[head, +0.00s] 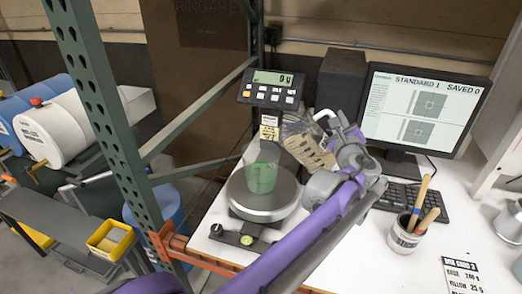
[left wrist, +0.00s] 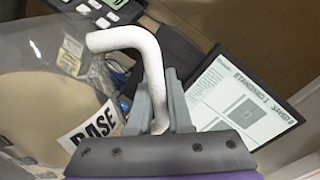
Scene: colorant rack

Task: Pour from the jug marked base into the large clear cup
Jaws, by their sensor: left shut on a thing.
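The large clear cup (head: 262,168) stands upright on the round scale pan (head: 262,202); its lower part looks green. The jug marked base (head: 306,144) is clear with a white handle and graduation marks, and is held tilted just behind and right of the cup. In the left wrist view its BASE label (left wrist: 93,126) and cream-coloured inside show at the left. My left gripper (head: 345,152) is shut on the jug's white handle; in the wrist view its fingers (left wrist: 160,112) sit on either side of the handle. No stream between jug and cup is visible. My right gripper is not in view.
The scale display (head: 272,85) reads about 0 g on its post behind the cup. A monitor (head: 425,108) and keyboard (head: 408,197) stand at the right. A pot of brushes (head: 405,237) and a card (head: 473,275) lie nearer. A green rack upright (head: 100,120) stands left.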

